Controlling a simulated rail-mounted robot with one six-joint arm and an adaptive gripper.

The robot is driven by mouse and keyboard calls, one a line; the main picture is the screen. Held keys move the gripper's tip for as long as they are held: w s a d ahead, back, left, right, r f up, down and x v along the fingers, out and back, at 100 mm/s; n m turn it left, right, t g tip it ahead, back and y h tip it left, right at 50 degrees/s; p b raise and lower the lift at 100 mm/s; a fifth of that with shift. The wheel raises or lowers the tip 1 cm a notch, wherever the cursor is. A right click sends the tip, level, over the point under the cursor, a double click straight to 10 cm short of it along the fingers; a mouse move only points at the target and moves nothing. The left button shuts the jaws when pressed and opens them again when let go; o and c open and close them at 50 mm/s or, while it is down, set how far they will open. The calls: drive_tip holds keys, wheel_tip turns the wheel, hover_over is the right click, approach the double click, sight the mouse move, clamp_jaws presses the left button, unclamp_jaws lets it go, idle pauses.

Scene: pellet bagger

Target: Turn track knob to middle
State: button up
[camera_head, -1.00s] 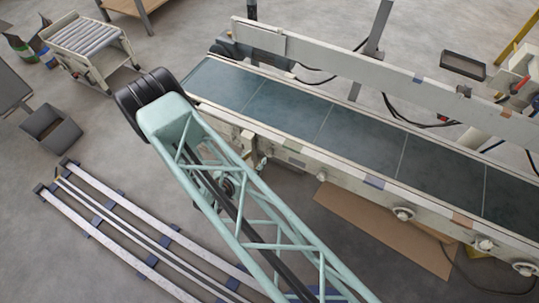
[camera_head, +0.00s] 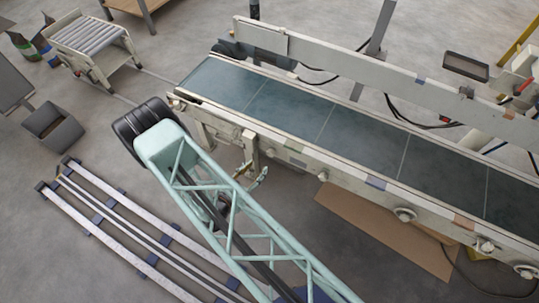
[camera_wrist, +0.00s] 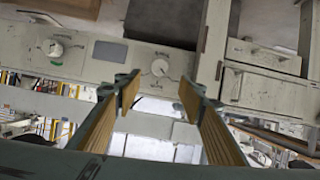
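In the wrist view, a pale control panel carries two round white knobs. One knob (camera_wrist: 160,67) is nearly straight ahead, beyond the gap between my fingers, with marks around it and small lettering I cannot read. The other knob (camera_wrist: 53,48) is at the upper left, with a green mark below it. I cannot tell from the lettering which is the track knob. My gripper (camera_wrist: 159,88) is open and empty, its two wood-coloured finger pads spread apart. The fingertips appear just below the centre knob in the picture, not closed on it.
A dark rectangular plate (camera_wrist: 110,52) lies between the knobs. A box-like housing (camera_wrist: 265,85) juts out at the right. In the head view, the conveyor belt (camera_head: 290,110) runs behind my arm, and metal rails (camera_head: 125,230) lie on the floor at left.

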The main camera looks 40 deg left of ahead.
sight(269, 155)
drive_tip(key=shift+b+x, duration=1.55)
drive_tip(key=shift+x, duration=5.2)
drive_tip(key=shift+c, duration=0.5)
drive_tip(key=c, duration=0.8)
